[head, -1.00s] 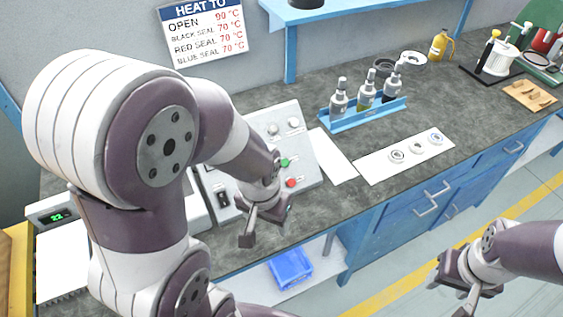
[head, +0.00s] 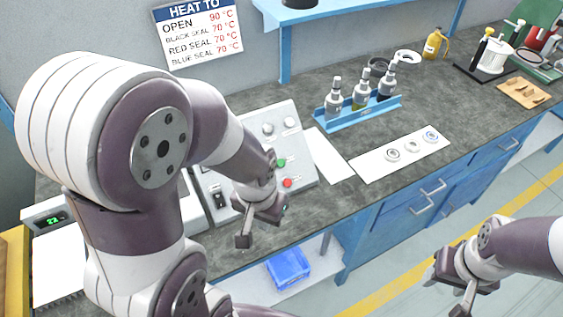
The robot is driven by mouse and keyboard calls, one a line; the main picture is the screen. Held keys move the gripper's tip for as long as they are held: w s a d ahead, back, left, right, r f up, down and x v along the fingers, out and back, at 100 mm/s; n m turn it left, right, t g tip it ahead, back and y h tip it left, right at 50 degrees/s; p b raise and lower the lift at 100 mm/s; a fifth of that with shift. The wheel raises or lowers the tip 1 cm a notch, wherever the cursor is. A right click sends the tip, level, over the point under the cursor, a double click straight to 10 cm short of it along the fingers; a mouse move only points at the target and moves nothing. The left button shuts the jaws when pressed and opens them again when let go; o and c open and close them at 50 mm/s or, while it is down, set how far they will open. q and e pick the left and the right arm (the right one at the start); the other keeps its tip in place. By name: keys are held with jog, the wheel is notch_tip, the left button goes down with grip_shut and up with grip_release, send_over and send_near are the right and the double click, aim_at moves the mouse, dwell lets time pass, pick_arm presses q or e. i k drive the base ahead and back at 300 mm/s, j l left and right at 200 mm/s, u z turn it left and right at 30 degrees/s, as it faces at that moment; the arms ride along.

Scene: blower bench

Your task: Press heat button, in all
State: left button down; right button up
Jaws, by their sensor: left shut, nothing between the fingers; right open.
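The grey control panel (head: 299,145) stands on the bench, partly hidden behind my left arm. It has a green button (head: 281,163), a red button (head: 288,183), two pale knobs and a black rocker switch (head: 220,200). No label is readable, so I cannot tell which button is the heat button. My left gripper (head: 246,238) is shut and empty, in front of the panel's lower edge, below the buttons. My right gripper (head: 450,295) is open and empty, out over the floor at the lower right. A display (head: 54,219) with green digits shows at the left.
A blue rack (head: 357,115) with several bottles stands behind a white sheet (head: 370,168) carrying small rings. A wall sign (head: 198,35) lists temperatures. A blue bin (head: 289,268) sits on the shelf below. The bench's middle right is mostly clear.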

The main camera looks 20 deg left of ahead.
aim_at(280, 162)
jog(key=l+u, duration=0.1)
jog(key=u, duration=0.25)
jog(key=i+l+u, duration=0.1)
jog(key=u, duration=0.25)
jog(key=l+u, duration=0.2)
jog(key=u, duration=0.15)
